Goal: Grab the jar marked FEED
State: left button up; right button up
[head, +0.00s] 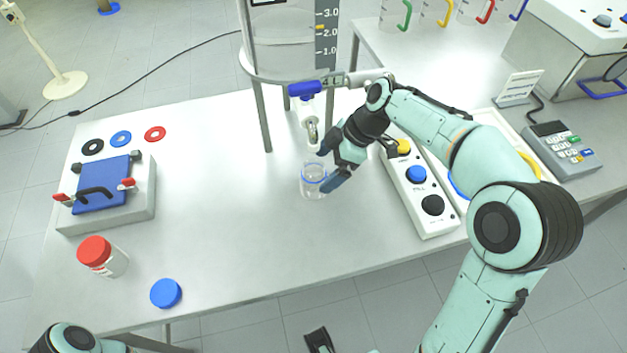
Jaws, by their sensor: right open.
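A clear open jar (312,187) with a blue band near its rim stands upright on the white table (220,240), below the blue-handled valve (305,90). A second jar (116,264) with a red lid (94,250) stands at the table's left front, with a partly visible label. No FEED marking is readable on either jar.
A clear vessel (290,55) on metal legs stands behind the jar. A button box (420,185) lies to the right. A blue lid (166,293) lies at the front, and a blue-topped clamp block (145,200) sits left. The table's middle left is clear.

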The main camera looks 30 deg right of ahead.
jog(key=shift+d+x, duration=0.2)
jog(key=shift+x, duration=2.6)
jog(key=shift+s, duration=0.1)
jog(key=c, duration=1.3)
jog(key=shift+r, duration=0.1)
